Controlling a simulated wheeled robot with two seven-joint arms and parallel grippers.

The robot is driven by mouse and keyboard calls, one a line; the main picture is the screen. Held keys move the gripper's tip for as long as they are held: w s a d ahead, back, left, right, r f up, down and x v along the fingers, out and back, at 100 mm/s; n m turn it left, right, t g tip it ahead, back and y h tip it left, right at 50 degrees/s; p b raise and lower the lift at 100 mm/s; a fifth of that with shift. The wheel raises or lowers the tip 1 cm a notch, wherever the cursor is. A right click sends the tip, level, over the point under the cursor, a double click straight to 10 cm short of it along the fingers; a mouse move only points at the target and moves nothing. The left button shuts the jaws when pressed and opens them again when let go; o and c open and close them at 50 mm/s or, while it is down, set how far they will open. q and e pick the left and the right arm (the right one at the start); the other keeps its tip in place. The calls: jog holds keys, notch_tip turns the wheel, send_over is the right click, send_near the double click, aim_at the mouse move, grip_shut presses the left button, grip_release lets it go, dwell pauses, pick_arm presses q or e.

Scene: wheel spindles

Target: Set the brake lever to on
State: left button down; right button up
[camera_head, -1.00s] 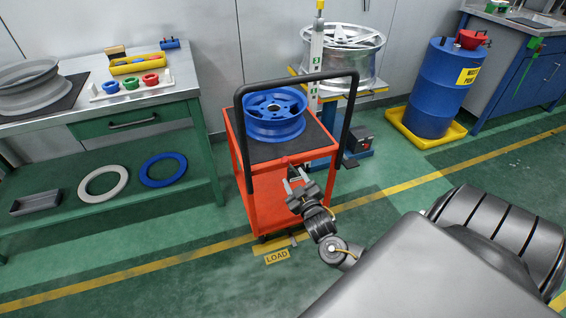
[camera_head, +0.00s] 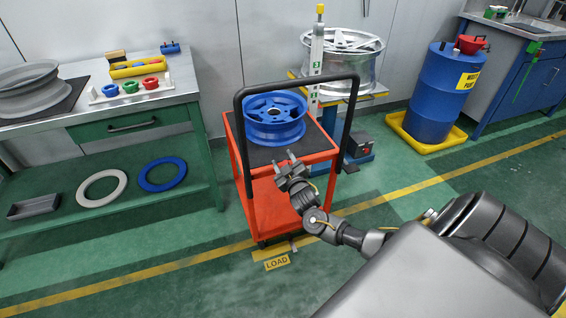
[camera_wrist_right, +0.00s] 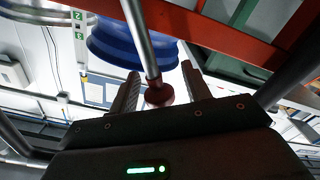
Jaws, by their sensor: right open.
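In the right wrist view a metal rod with a dark red knob (camera_wrist_right: 158,96), apparently the brake lever, runs down from the top edge. Its knob end lies between the two fingers of my right gripper (camera_wrist_right: 160,72), with a gap to each finger. My right gripper is open; in the head view (camera_head: 284,160) it is at the near side of the red cart (camera_head: 268,204), just below the top. I cannot make out the lever in the head view, nor its on and off marks. My left gripper is out of view.
A blue wheel (camera_head: 273,120) lies on the cart's dark top. The cart's black tube handles (camera_head: 241,140) rise beside my gripper. A silver wheel (camera_head: 343,62) stands on a machine behind. The green bench (camera_head: 150,119) is at left; the floor in front is clear.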

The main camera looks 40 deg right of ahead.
grip_shut()
dwell(0.4)
